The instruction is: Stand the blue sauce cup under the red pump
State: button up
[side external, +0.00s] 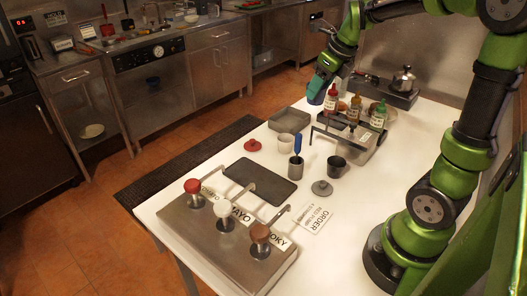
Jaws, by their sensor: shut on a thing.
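My gripper (321,80) is at the far side of the table, in the air near the sauce bottles. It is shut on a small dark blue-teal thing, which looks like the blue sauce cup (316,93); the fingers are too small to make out. The red pump (194,187) is the left one of three pumps on a steel stand (190,225) at the near left of the table. The space under its spout is hard to see from here. The gripper is well away from the pump.
A white pump (221,208) and a brown pump (260,233) share the stand. Behind it lie a dark tray (258,183), a pale cup (286,143), a grey cup (296,168) with a blue-handled tool, and a black cup (336,166). Bottles stand by a steel rack (350,135).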

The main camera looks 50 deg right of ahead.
jog(key=w+a+n+g+y, duration=0.1)
jog(key=w+a+n, duration=0.25)
jog(key=a, duration=0.35)
jog(key=w+a+n+g+y, duration=0.1)
jog(key=w+a+n+y, duration=0.1)
jog(key=a+n, duration=0.45)
jog(key=w+a+n+g+y, duration=0.1)
jog(key=w+a+n, duration=0.2)
jog(key=a, duration=0.5)
notch_tip(320, 180, down, 19)
jog(key=shift+s+r, duration=0.15)
jog(key=shift+r, duration=0.05)
jog(key=shift+a+f, duration=0.1)
jog(key=shift+f, duration=0.15)
jog(key=a, duration=0.1)
jog(key=w+a, duration=0.1)
jog(key=a, duration=0.1)
jog(key=shift+w+a, duration=0.25)
jog(key=shift+f, duration=0.6)
jog(key=shift+f, duration=0.1)
jog(key=o, duration=1)
